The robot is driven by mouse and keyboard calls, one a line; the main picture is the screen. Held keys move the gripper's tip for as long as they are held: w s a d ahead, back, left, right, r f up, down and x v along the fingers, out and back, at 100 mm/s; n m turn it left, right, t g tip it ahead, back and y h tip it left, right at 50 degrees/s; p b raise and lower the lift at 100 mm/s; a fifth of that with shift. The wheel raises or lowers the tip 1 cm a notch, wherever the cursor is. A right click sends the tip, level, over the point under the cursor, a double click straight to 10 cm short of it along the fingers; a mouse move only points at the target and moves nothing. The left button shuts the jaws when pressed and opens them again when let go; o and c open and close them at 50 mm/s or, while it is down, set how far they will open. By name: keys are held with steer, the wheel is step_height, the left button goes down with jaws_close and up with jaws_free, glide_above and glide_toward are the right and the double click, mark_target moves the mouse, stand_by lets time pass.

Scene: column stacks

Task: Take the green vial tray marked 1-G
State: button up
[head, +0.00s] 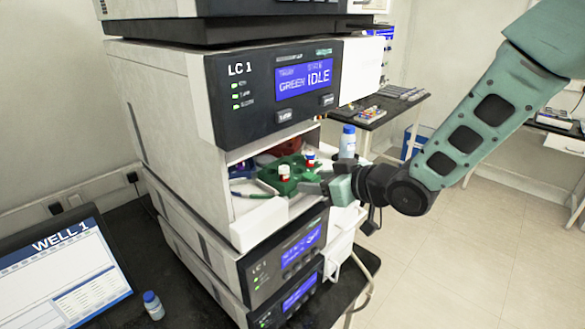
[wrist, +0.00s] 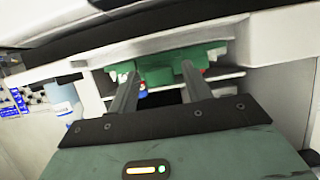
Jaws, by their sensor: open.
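The green vial tray (head: 291,173) sits in the open bay of the LC 1 stack in the head view, with red-and-white capped vials standing in it. A 1-G mark cannot be read. In the wrist view the green tray (wrist: 165,68) lies just beyond and between my fingertips. My gripper (head: 328,187) is at the bay's front right, by the tray's near edge. In the wrist view its two fingers (wrist: 158,74) are spread apart with a gap between them. I cannot tell whether they touch the tray.
The LC 1 stack (head: 160,85) has a screen reading "GREEN IDLE" above the bay. A blue-capped bottle (head: 347,142) stands close behind my gripper. Red and blue items lie deeper in the bay. Open floor lies right.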

steer(key=c, duration=0.9)
